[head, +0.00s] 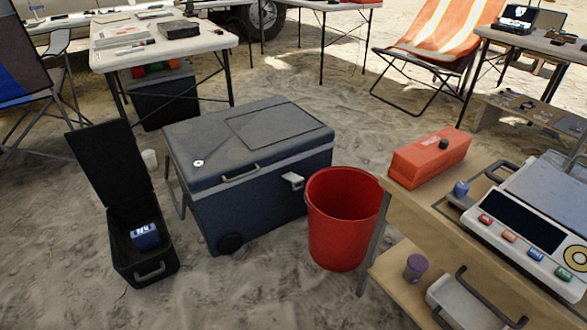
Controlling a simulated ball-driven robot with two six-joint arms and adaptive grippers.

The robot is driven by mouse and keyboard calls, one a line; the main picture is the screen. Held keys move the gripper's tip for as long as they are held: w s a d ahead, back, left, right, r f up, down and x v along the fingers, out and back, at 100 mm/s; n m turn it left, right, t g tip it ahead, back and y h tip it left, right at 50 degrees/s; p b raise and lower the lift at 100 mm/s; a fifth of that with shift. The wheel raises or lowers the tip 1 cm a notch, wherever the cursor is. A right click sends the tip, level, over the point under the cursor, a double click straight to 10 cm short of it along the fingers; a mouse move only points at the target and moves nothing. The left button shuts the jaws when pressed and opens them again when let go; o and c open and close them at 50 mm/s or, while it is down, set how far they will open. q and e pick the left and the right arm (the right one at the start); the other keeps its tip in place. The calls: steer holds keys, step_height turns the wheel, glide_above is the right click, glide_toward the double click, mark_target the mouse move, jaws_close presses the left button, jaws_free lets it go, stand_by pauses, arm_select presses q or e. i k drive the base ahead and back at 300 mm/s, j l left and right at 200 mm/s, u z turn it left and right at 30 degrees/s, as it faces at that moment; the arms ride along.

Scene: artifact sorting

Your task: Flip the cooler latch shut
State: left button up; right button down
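The cooler (270,201) stands on the sand in the middle, a dark blue-grey box with a wheel at its lower front left corner. Its lid (215,157) is down. A pale grey latch (292,180) sits on the front near the right, just below the lid seam, and appears to stick outward from the body. A grey bar handle (240,173) is on the front, left of the latch. Neither of my grippers is in view.
A red bucket (341,222) stands close at the cooler's right. A black case (118,185) with its lid up stands at the left, a blue item (145,237) inside. A wooden bench (425,215) with an orange-red box (430,158) fills the right. Sand in front is clear.

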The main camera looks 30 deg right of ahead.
mark_target(292, 177)
steer(key=i+j+z, duration=0.35)
steer(key=i+j, duration=0.15)
steer(key=i, duration=0.2)
steer(key=i+j+z, duration=0.4)
steer(key=i+j, duration=0.2)
steer(key=j, duration=0.1)
